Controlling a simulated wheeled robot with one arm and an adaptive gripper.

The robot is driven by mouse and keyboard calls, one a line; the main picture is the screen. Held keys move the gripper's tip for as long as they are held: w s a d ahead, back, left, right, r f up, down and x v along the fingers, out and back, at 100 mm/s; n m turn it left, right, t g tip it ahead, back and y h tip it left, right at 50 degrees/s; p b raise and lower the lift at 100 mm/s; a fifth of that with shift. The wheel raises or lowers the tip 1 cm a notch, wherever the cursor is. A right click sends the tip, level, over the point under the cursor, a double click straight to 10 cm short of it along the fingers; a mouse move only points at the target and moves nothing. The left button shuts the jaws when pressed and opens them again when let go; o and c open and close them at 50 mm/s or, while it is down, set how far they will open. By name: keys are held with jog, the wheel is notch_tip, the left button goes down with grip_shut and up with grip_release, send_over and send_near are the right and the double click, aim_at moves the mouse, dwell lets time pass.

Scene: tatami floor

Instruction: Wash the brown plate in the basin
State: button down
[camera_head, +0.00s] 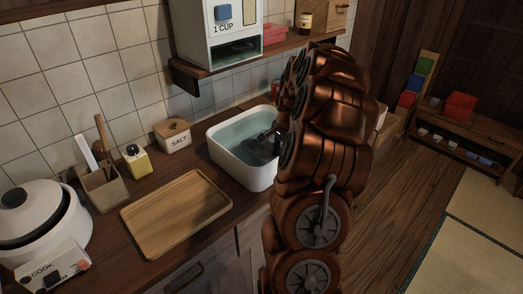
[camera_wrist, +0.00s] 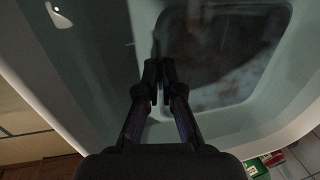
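The white basin (camera_head: 238,172) holds water and stands on the counter; its pale wall fills much of the wrist view (camera_wrist: 95,75). The brown plate (camera_wrist: 225,55) looks dark and squarish, with blotchy marks on its face, and lies inside the basin in the wrist view. My gripper (camera_wrist: 161,72) reaches down into the basin. Its fingers are nearly together at the plate's left edge and appear closed on it; the exact contact is dark. In the head view my arm hides the basin's right side, and the gripper (camera_head: 268,138) shows only as a dark shape.
A wooden tray (camera_head: 175,213) lies bare left of the basin. A salt box (camera_head: 175,137), a yellow bottle (camera_head: 137,162), a utensil holder (camera_head: 102,188) and a rice cooker (camera_head: 40,225) stand along the counter. A dispenser (camera_head: 222,35) sits on a shelf above the basin.

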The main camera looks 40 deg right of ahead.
dwell(0.4)
jog(key=shift+a+b, duration=0.4)
jog(key=shift+a, duration=0.75)
notch_tip(320, 180, up, 12)
jog(key=p, duration=0.1)
jog(key=shift+f+p, duration=0.25)
jog(key=shift+p, duration=0.15)
dwell(0.3)
jog(key=shift+r, duration=0.1)
dwell(1.0)
jog(key=shift+r+p, duration=0.35)
jog(key=shift+r, duration=1.55)
